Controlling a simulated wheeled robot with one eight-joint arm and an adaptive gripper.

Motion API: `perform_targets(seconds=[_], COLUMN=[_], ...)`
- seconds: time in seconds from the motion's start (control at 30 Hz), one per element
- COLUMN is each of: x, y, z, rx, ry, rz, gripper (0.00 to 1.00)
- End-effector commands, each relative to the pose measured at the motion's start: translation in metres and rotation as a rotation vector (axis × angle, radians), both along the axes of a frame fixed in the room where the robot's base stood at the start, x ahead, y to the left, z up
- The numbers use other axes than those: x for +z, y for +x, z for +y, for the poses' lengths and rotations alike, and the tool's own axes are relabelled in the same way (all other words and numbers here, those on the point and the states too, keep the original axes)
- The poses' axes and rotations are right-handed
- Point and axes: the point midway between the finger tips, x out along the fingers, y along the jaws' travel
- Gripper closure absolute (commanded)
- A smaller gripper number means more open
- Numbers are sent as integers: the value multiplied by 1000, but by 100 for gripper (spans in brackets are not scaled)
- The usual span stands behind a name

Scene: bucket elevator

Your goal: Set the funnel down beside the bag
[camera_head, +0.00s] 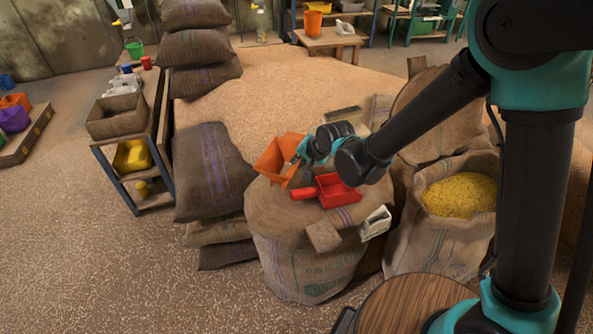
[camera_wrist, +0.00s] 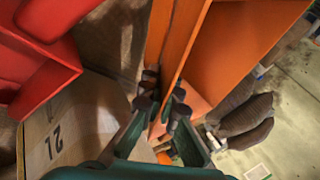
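The orange funnel (camera_head: 275,160) is tilted at the back left of the closed, full burlap bag (camera_head: 305,265). I cannot tell whether it touches the bag. My gripper (camera_head: 297,161) is at the funnel's right side. In the wrist view, the fingers (camera_wrist: 162,103) stand on either side of the funnel's thin orange wall (camera_wrist: 182,50) and look closed on it. The funnel's lower end is hidden. A second burlap bag (camera_head: 440,245), open and full of yellow grain (camera_head: 460,195), stands to the right.
A red scoop (camera_head: 338,190) lies on the closed bag, close to my gripper. A pale container (camera_head: 376,222) is at the bag's right front. Stacked sacks (camera_head: 212,175) and a shelf cart (camera_head: 125,150) stand left. A round wooden top (camera_head: 410,303) is in front. The floor at front left is clear.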

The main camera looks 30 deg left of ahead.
Motion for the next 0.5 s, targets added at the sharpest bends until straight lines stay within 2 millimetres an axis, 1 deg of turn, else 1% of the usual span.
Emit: perform_targets(seconds=[0.2, 0.3, 0.5], x=[-25, -34, -37], y=[0, 0, 0], z=[0, 0, 0], rx=[0, 0, 0], ry=[0, 0, 0], rz=[0, 0, 0], gripper=[100, 100, 100])
